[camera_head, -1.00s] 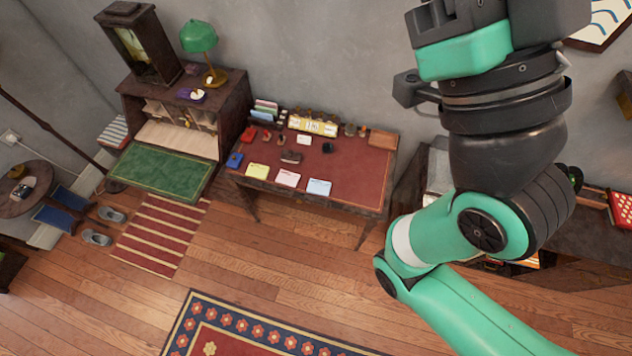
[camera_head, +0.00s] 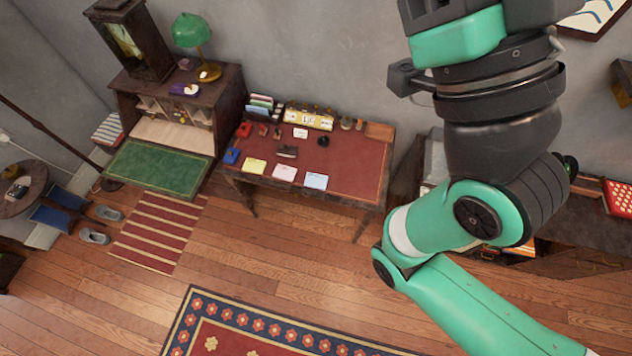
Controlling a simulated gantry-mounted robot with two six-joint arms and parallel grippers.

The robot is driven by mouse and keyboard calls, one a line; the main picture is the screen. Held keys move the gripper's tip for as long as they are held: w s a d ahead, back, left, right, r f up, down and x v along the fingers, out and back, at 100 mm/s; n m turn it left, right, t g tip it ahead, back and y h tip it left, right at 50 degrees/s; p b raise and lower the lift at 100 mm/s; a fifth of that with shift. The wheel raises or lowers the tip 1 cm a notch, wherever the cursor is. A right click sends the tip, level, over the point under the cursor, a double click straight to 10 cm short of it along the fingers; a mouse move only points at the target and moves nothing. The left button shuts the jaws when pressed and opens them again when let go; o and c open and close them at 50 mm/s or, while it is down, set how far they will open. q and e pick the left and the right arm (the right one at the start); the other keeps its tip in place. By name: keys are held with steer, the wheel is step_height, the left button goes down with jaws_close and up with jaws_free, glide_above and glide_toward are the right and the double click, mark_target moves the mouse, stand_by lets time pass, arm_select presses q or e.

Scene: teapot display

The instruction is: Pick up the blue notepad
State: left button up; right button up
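The blue notepad (camera_head: 316,181), a light blue square pad, lies flat near the front edge of the red-topped desk (camera_head: 348,165). It is the rightmost of three pads in a row. A pink pad (camera_head: 285,172) lies to its left and a yellow pad (camera_head: 255,166) further left. Nothing covers the blue notepad. A green and black arm of mine fills the right side of the view, well to the right of the pad. Neither of my grippers shows.
Small items and a card rack stand along the desk's back. A darker blue object (camera_head: 231,155) sits at its left edge. A secretary cabinet with a green lamp (camera_head: 192,30) stands left. Wooden floor (camera_head: 300,240) is clear in front, with a patterned rug (camera_head: 265,325) nearer.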

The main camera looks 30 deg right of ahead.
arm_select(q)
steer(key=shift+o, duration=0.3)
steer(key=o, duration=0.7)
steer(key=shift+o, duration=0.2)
